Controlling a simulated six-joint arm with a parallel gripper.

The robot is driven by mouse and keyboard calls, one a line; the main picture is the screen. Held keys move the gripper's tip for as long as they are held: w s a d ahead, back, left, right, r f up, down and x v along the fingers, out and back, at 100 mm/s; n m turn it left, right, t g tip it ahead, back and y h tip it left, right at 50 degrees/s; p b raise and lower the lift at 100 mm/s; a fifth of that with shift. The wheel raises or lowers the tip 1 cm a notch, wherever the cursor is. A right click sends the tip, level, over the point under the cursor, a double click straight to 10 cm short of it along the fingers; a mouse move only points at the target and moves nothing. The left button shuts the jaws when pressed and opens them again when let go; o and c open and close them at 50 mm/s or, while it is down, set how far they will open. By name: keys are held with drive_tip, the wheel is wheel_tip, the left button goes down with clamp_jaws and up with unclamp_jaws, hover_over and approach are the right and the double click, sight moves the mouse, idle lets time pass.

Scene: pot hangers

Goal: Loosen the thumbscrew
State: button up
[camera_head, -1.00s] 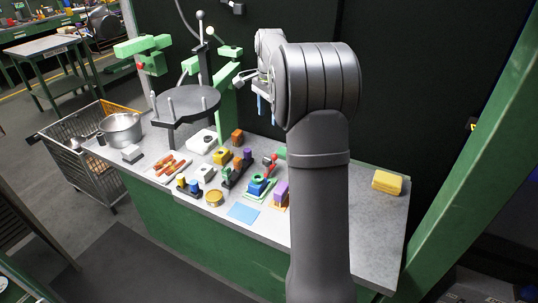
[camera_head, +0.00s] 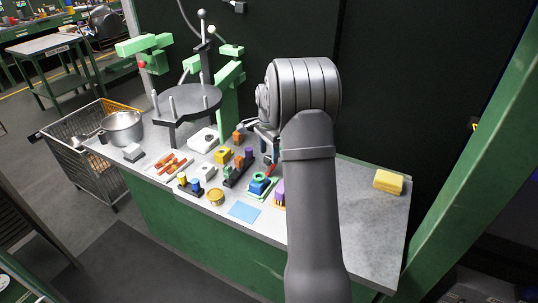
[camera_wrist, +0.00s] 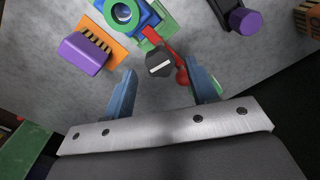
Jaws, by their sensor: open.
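The likeliest thumbscrew is a dark faceted knob (camera_wrist: 160,65) with a pale bar across its top, in the wrist view; I cannot be sure of it. It lies ahead of and between the fingertips of my gripper (camera_wrist: 162,78). My gripper's two blue fingers are apart with nothing held; contact with the knob does not show. A red lever (camera_wrist: 180,60) with a red ball end runs beside the knob, close to the right finger. In the head view, my arm hides the knob and most of the gripper.
A blue and green fixture (camera_wrist: 125,12) and a purple block (camera_wrist: 85,52) on an orange base lie ahead and left. A dark part with a purple cap (camera_wrist: 246,22) is ahead right. A yellow sponge (camera_head: 388,182) sits on the bench's open right side.

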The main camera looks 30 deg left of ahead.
drive_tip(key=shift+f, duration=0.75)
drive_tip(key=c, duration=1)
